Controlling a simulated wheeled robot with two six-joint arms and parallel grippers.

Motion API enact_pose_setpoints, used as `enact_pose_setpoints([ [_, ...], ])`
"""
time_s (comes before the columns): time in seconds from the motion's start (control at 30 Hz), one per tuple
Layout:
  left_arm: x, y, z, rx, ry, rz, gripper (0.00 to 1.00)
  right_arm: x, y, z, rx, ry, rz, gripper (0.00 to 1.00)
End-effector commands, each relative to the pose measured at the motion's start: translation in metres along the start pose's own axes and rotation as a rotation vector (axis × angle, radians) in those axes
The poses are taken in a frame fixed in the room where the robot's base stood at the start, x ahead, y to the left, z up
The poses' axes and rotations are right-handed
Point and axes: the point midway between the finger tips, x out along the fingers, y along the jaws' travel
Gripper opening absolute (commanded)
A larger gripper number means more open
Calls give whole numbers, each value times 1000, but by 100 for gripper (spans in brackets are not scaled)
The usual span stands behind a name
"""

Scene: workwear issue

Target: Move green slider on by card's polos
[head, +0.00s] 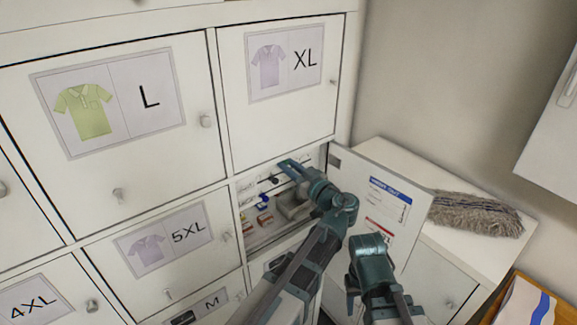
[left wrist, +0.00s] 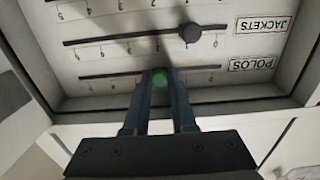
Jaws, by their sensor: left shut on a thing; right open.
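The green slider (left wrist: 159,78) is a small round knob on the scale track labelled POLOS (left wrist: 252,64), seen upside down in the left wrist view. My left gripper (left wrist: 160,88) is shut on it, at about the middle of that track. In the head view my left gripper (head: 290,168) reaches into the open compartment and hides the green slider. A white card with a blue heading (head: 390,198) is on the inside of the open door; its writing is too small to read. My right gripper (head: 352,285) is open and empty, low in front of the door.
A dark round slider (left wrist: 190,33) sits on the neighbouring JACKETS track. The open door (head: 350,165) stands right of the compartment. Small red and blue items (head: 264,219) lie inside. A mop head (head: 478,213) lies on the white top at right.

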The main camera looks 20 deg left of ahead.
Motion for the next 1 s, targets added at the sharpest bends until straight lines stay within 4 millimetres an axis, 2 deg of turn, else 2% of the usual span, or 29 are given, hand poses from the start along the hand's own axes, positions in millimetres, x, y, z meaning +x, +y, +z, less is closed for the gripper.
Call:
enact_pose_setpoints([
  [0.3,0,2,0,0,0,1,0,0,0,0,0,0,0,50],
  [0.6,0,39,0,0,0,1,0,0,0,0,0,0,0,50],
  [0.83,-1,36,0,0,0,1,0,0,0,0,0,0,0,50],
  [0.87,0,36,0,0,0,1,28,0,0,0,0,0,0,50],
  [1.0,0,36,0,0,0,1,53,0,0,0,0,0,0,50],
])
